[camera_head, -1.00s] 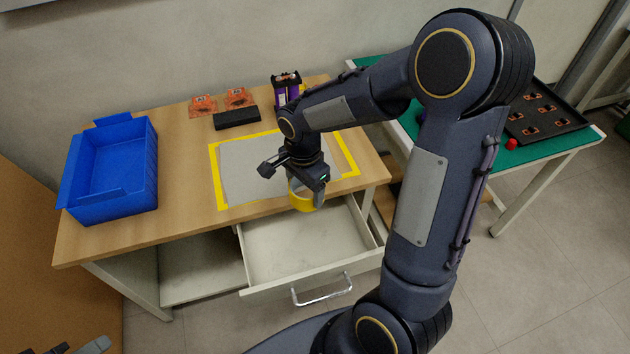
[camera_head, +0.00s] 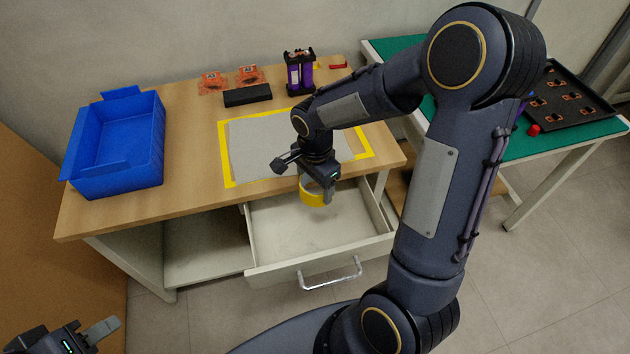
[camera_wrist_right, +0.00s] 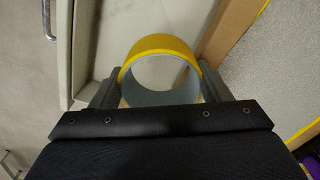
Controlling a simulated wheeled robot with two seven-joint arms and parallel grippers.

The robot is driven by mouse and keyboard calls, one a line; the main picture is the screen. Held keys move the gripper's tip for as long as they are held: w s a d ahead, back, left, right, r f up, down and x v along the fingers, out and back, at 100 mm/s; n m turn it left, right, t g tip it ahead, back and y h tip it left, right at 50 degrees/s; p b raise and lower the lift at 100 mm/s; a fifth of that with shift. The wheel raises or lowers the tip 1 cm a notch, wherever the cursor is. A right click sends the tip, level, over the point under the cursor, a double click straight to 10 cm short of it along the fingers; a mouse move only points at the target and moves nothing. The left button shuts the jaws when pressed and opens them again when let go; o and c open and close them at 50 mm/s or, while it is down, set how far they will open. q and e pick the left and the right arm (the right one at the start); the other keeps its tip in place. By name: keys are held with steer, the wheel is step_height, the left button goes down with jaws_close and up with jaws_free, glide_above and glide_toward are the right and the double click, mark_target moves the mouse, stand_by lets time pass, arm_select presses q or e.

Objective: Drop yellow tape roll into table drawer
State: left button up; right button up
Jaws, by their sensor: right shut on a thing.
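The yellow tape roll (camera_head: 311,198) is held in my right gripper (camera_head: 320,194), above the open drawer near the table's front edge. In the right wrist view the roll (camera_wrist_right: 157,42) shows as a ring, with the right gripper's fingers (camera_wrist_right: 160,84) shut on it from both sides. The table drawer (camera_head: 285,236) is pulled out and looks empty; its pale wall and floor (camera_wrist_right: 96,40) show left of the roll in the wrist view. My left gripper (camera_head: 95,334) is at the bottom left corner, partly cut off, so its opening is unclear.
A blue bin (camera_head: 118,145) stands on the table's left. A grey mat with a yellow border (camera_head: 227,170) lies behind the drawer. A black block (camera_head: 247,95) and a purple battery holder (camera_head: 299,74) stand at the back. A green table (camera_head: 510,148) is at right.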

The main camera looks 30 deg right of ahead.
steer(key=o, duration=1.1)
steer(key=shift+r, duration=0.1)
step_height(320, 180, up, 8)
steer(key=shift+f+p, duration=0.2)
steer(key=shift+p, duration=0.45)
steer(key=s+a+r+n+t+y+p, duration=0.1)
steer(key=s+r+n+t+p, duration=0.1)
steer(key=s+r+n+p, duration=0.1)
steer(key=s+a+r+n+t+y+p, duration=0.1)
steer(key=s+r+n+p, duration=0.2)
steer(key=s+r+n, duration=0.3)
steer(key=s+a+r+n+t+y+p, duration=0.1)
steer(key=s+r+n+t+p, duration=0.1)
steer(key=s+r+n, duration=0.3)
steer(key=shift+s+a+r+t+y+p, duration=0.2)
steer(key=shift+s+r+p, duration=0.15)
steer(key=shift+s+r, duration=0.3)
steer(key=shift+s+a+r+t+y+p, duration=0.1)
steer(key=shift+s+r+y+p, duration=0.2)
steer(key=shift+s+r, duration=0.35)
